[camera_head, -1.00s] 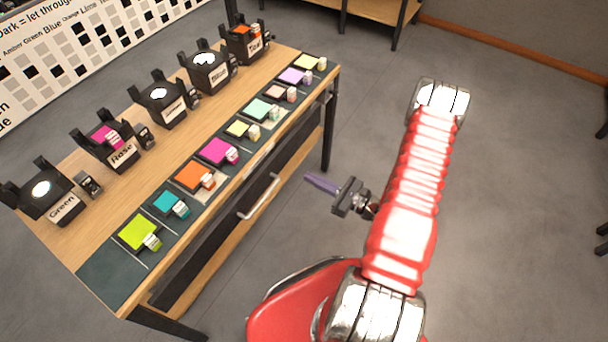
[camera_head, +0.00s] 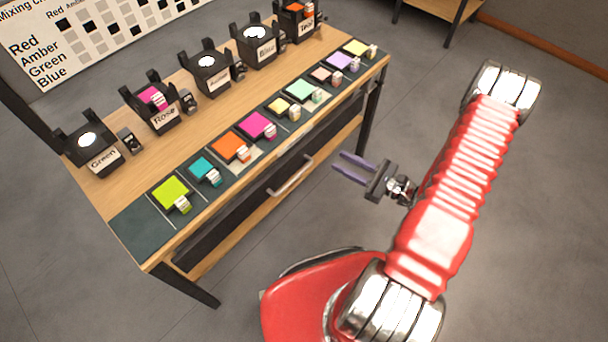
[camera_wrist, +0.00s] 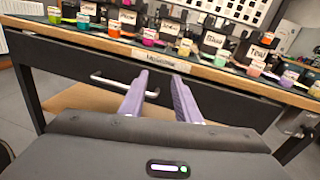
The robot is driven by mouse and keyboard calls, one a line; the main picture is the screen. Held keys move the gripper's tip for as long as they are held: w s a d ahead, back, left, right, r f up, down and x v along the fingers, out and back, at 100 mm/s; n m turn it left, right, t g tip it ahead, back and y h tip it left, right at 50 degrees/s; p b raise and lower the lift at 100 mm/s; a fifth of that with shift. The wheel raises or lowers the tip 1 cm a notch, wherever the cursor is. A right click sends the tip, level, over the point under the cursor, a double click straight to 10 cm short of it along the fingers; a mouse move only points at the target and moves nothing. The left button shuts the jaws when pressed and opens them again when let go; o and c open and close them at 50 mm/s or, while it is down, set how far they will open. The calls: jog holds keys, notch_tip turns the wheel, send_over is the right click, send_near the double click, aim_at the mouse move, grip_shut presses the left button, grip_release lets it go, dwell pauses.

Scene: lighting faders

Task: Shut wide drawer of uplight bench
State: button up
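The uplight bench (camera_head: 112,190) is a wooden table with dark legs. Its wide drawer has a long black front (camera_head: 230,222) under the top's front edge, with a silver bar handle (camera_head: 292,177). I cannot tell how far the drawer stands out. In the wrist view the black front (camera_wrist: 230,102) runs across, with the handle (camera_wrist: 105,80) left of the fingers and partly behind the left one. My gripper (camera_head: 338,161) has purple fingers spread apart and empty. It hangs in front of the drawer, right of the handle in the head view. Its fingertips (camera_wrist: 160,76) point toward the front.
Colored squares with small labelled blocks line the bench's front edge, such as a lime one (camera_head: 170,193). Several black lamp holders, including Green (camera_head: 92,145), stand behind them. Another table (camera_head: 440,12) is at the back. The floor (camera_head: 560,200) to the right is clear.

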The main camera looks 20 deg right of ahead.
jog(key=s+a+r+n+g, duration=0.3)
jog(key=a+r+n+g, duration=0.4)
jog(key=r+n, duration=0.15)
jog(key=s+a+r+n+g, duration=0.4)
jog(key=a+r+n+g, duration=0.3)
jog(key=r, duration=0.3)
jog(key=s+r+n+t+h, duration=0.3)
jog(key=s+r+n+h, duration=0.1)
jog(key=r, duration=0.4)
jog(key=s+r+n+t+h, duration=0.3)
jog(key=s+r+n+h, duration=0.1)
jog(key=r+n+h, duration=0.3)
jog(key=shift+s+r, duration=0.2)
jog(key=shift+r, duration=0.35)
jog(key=shift+a+n, duration=0.1)
jog(key=shift+n, duration=0.15)
